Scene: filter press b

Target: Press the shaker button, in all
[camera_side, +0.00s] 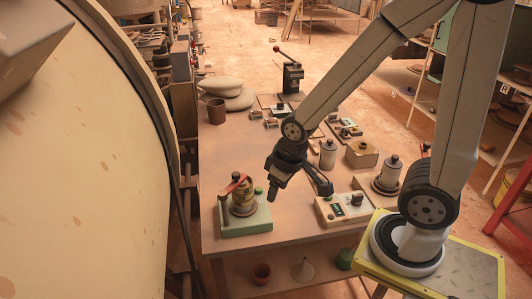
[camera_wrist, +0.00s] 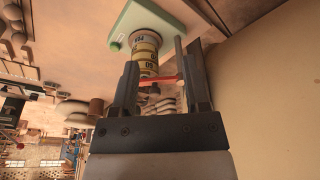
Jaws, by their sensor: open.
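The shaker (camera_side: 245,222) is a pale green base at the table's near left, with a banded yellow can (camera_side: 242,200) upright on it and a red lever (camera_side: 235,185) across the top. A small green button (camera_side: 258,192) shows at the base's right side. My gripper (camera_side: 299,189) is open and empty, above and to the right of the shaker. In the wrist view the green base (camera_wrist: 168,14) and can (camera_wrist: 146,48) show beyond and between the fingers (camera_wrist: 163,62), apart from them as far as I can tell. The button (camera_wrist: 115,46) shows there near the base's corner.
A control box (camera_side: 343,208) stands right of my gripper. Several jars, a wooden box (camera_side: 361,154) and a black lever press (camera_side: 291,80) stand farther back. A large cream drum (camera_side: 80,170) fills the left. The table between shaker and brown cup (camera_side: 216,110) is clear.

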